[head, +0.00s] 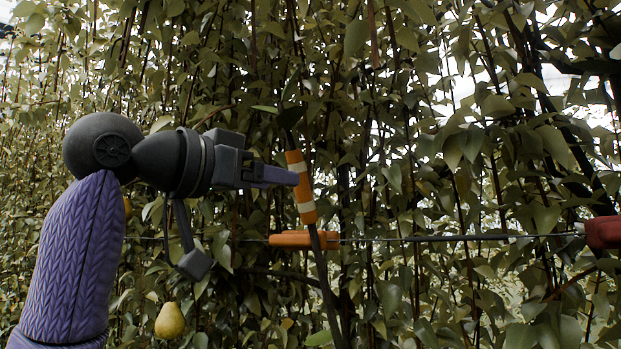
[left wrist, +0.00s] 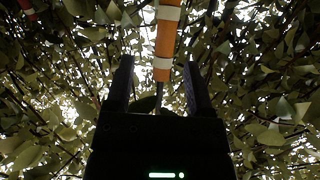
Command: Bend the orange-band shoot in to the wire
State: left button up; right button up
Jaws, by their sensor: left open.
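The orange-band shoot (head: 301,187) is a dark stem with an orange sleeve and white rings. It leans a little, its top to the left, and crosses in front of the wire (head: 440,238). An orange clip (head: 304,239) sits on the wire around the place where the shoot crosses it. My left gripper (head: 292,177) is at the banded part, above the wire. In the left wrist view, the orange band (left wrist: 166,45) shows between the two spread fingers of my left gripper (left wrist: 158,80). I cannot tell whether either finger touches it. My right gripper is not in view.
A red clip (head: 603,232) sits on the wire at the right edge. Dense leaves and thin stems fill the background.

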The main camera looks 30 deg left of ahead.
aim_at(303, 189)
pick_arm(q)
jog(key=x, duration=0.2)
jog(key=p+x, duration=0.1)
jog(key=x, duration=0.1)
jog(key=a+p+x, duration=0.1)
jog(key=x, duration=0.2)
jog(key=shift+w+f, duration=0.2)
jog(key=shift+w, duration=0.05)
jog(key=shift+s+d, duration=0.1)
jog(key=shift+s, duration=0.45)
jog(key=shift+c, duration=0.3)
jog(key=shift+w, duration=0.3)
jog(key=c, duration=0.5)
grip_shut()
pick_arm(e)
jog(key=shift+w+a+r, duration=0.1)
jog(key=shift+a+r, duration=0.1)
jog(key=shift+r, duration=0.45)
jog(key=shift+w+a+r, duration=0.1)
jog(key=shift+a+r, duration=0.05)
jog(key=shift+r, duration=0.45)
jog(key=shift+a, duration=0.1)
